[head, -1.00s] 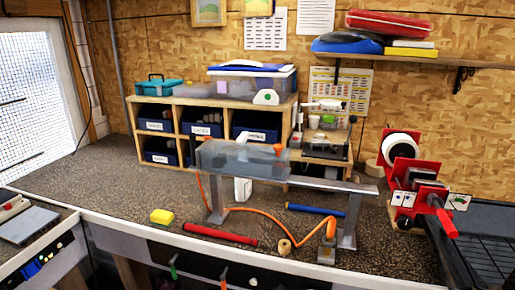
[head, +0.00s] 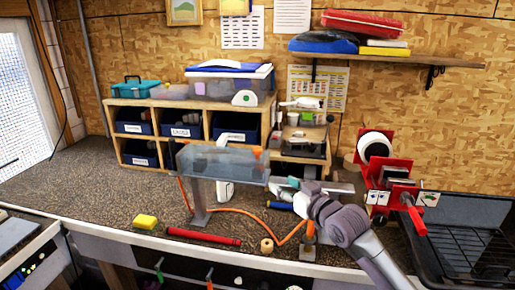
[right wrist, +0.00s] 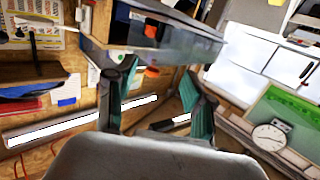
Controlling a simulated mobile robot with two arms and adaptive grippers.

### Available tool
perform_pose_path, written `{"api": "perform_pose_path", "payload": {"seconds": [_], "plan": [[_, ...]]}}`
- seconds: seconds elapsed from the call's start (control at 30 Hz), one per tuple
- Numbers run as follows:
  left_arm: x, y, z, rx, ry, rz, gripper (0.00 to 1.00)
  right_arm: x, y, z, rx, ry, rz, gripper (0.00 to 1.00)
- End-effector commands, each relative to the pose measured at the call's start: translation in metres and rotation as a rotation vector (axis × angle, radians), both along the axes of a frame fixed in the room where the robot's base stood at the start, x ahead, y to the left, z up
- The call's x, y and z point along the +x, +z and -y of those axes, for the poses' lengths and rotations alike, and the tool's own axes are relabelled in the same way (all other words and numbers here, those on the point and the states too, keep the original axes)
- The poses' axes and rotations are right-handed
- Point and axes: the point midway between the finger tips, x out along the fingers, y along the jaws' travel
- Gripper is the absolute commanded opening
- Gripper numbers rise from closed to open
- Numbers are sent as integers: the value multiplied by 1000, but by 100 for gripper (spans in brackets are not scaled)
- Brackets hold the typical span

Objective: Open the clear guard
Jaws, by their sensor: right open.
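The clear guard (head: 222,163) is a see-through box-like cover lying along the left part of a metal rail on the bench. It appears lowered over the rail. A small orange piece (head: 257,152) shows at its upper right end. My right gripper (head: 280,186) is just right of the guard's right end, over the rail, and appears apart from it. In the right wrist view the fingers (right wrist: 160,105) with teal pads are spread and nothing is between them. The guard (right wrist: 175,38) is beyond the fingertips there. My left gripper is not in view.
The rail stand's left leg (head: 199,203) shows below the guard. A red club grip (head: 203,237), a yellow sponge (head: 145,221), a tape roll (head: 266,246) and an orange hose (head: 240,211) lie in front. A red clamp machine (head: 388,180) stands right. Cubbies (head: 150,103) are behind.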

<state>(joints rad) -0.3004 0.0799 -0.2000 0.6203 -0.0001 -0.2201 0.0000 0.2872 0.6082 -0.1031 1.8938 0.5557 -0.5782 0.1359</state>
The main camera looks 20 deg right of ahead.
Motion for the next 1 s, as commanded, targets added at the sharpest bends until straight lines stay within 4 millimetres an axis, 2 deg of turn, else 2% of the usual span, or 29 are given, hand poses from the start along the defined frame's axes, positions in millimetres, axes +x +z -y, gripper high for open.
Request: {"api": "perform_pose_path", "payload": {"seconds": [0.03,0.1,0.2,0.37,0.8,1.0], "plan": [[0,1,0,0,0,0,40,2,23,2,4,7,41,53],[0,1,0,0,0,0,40,3,41,3,13,15,75,53],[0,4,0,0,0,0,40,7,51,3,19,19,91,53],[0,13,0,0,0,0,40,27,53,-2,21,18,91,53],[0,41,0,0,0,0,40,110,52,-22,18,17,89,53],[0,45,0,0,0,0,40,130,49,-27,18,18,89,53]]}}
